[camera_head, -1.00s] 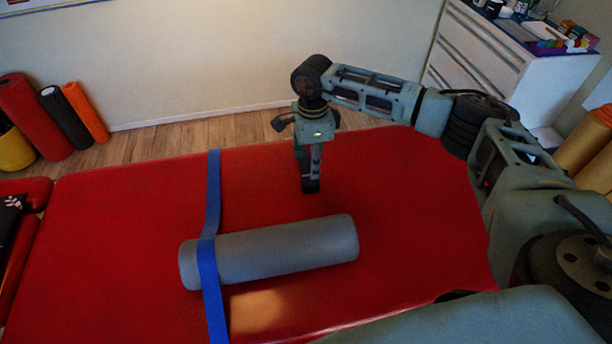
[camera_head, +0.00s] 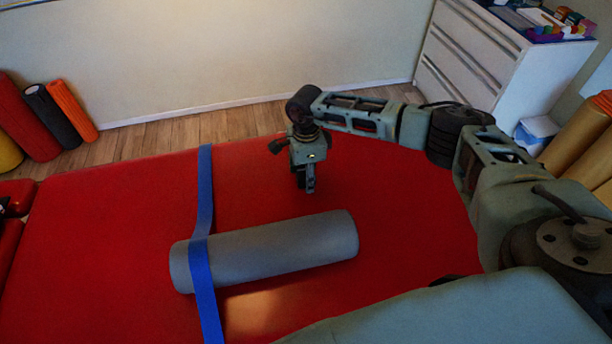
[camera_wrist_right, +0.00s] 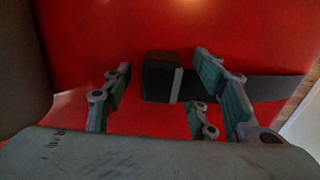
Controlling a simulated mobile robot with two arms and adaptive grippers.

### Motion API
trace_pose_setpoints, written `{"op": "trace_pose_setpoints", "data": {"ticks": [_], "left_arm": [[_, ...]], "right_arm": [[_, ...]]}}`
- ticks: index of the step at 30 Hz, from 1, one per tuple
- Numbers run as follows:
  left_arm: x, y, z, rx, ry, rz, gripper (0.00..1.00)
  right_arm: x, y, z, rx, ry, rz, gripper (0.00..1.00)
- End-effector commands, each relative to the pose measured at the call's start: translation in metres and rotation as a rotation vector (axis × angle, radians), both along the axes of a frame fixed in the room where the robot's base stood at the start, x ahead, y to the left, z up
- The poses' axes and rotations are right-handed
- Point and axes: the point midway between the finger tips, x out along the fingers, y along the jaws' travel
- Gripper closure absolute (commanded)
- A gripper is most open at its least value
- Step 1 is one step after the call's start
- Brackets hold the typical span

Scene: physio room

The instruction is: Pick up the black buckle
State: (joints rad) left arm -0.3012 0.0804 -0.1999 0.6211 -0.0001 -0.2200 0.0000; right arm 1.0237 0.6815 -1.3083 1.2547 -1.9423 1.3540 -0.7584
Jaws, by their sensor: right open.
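The black buckle (camera_wrist_right: 158,75) shows in the right wrist view as a small dark block with a pale edge on the red surface. A dark strap (camera_wrist_right: 265,88) runs from it to the right. In the head view I cannot make the buckle out near my right gripper (camera_head: 307,188). That gripper points down over the red table (camera_head: 400,215), beyond the grey roller. In the right wrist view its fingers (camera_wrist_right: 162,88) are apart, on either side of the buckle, and nothing is held. I cannot tell if they touch it. My left gripper is not in view.
A grey foam roller (camera_head: 280,249) lies on the table with a blue strap (camera_head: 203,262) over its left end. Rollers (camera_head: 50,115) stand on the floor at the left. A white drawer cabinet (camera_head: 480,65) stands at the back right. The table's left part is clear.

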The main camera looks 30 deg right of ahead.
Motion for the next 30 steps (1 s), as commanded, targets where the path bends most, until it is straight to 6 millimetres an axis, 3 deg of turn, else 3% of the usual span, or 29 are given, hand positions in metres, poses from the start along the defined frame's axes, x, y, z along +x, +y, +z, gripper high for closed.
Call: {"op": "trace_pose_setpoints", "data": {"ticks": [9,26,30], "left_arm": [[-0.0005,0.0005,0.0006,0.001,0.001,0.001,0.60],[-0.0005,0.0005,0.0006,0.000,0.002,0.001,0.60],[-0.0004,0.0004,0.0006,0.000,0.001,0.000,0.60]], "right_arm": [[0.0002,0.0003,-0.0086,0.000,-0.001,0.001,0.47],[0.0003,0.0002,-0.0081,0.001,-0.001,0.001,0.95],[0.0005,0.0002,-0.0078,0.001,-0.001,0.001,0.97]]}}
